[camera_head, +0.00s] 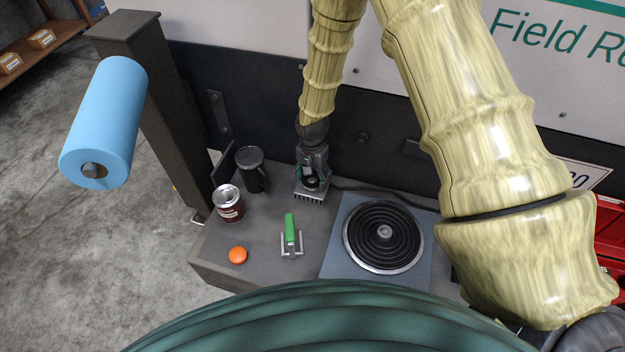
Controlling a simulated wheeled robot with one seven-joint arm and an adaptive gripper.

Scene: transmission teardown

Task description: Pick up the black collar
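My gripper (312,180) points down at the back of the grey bench, left of the hot plate. A small dark round part, which looks like the black collar (312,183), shows at its fingertips. The fingers overlap it in this view, and I cannot tell whether they are closed on it or only around it. A grey toothed part (309,197) sits just below and in front of the fingertips.
A hot plate (350,264) with a black coil is to the right. A green-handled tool (290,228), an orange disc (238,255), a red can (229,208) and a black mug (251,172) share the bench (262,212). A blue roll (105,120) hangs on a post at left.

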